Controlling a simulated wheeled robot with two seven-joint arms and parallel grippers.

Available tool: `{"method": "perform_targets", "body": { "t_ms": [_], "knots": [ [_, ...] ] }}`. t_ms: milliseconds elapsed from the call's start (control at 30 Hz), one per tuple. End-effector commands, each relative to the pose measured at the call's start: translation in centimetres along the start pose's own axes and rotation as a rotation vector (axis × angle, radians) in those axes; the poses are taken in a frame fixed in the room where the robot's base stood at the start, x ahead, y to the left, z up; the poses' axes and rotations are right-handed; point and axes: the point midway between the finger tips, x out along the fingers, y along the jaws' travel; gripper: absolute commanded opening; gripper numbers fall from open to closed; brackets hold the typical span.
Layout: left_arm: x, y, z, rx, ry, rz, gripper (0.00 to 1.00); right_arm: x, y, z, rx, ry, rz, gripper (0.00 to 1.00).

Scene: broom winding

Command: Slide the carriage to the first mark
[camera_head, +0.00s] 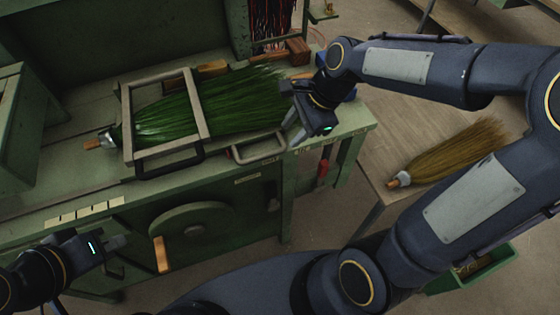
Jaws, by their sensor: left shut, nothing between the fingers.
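The carriage, a pale metal rectangular frame (202,105), sits on the green bench around a broom with green bristles (240,98). A black handle (170,163) is on its near side. A row of cream marks (85,212) lies along the bench's front edge, to the lower left of the carriage. My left gripper (122,241) is shut and empty, in front of the bench and below the carriage, apart from it. My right gripper (284,115) appears open beside the bristle ends, right of the carriage; I cannot tell whether it touches the bristles.
A pale metal loop handle (258,150) sits at the bench front. A wheel (195,228) with a wooden crank handle (161,254) is below. A tan broom (455,152) lies on a side table at right. A green bin (480,270) stands on the floor.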

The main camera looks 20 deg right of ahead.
Motion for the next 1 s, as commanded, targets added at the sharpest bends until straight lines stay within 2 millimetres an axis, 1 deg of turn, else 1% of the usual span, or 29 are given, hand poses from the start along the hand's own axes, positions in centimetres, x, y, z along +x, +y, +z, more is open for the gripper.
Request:
{"method": "perform_targets", "body": {
  "t_ms": [167,400,500,667,900,967,1000],
  "knots": [
    [0.1,-0.1,0.1,0.0,0.0,0.0,0.0,1.9,-0.1,0.0,0.026,-0.001,0.008,0.36],
    [0.4,-0.2,0.2,0.0,0.0,0.0,0.0,5.9,0.0,0.0,0.024,-0.001,0.009,0.36],
    [0.5,-0.2,0.2,0.0,0.0,0.0,0.0,7.0,-0.1,0.0,0.023,0.0,0.007,0.36],
    [0.5,-0.2,0.2,0.0,0.0,0.0,0.0,7.9,-0.1,0.0,0.023,0.0,0.005,0.36],
    [0.5,-0.2,0.2,0.0,0.0,0.0,0.0,8.0,-0.1,0.0,0.023,0.0,0.004,0.36],
    [0.5,-0.2,0.2,0.0,0.0,0.0,0.0,8.0,-0.1,0.0,0.023,0.0,0.004,0.3],
    [0.5,-0.2,0.2,0.0,0.0,0.0,0.0,7.9,-0.1,0.0,0.022,0.0,0.004,0.24]
  ]
}}
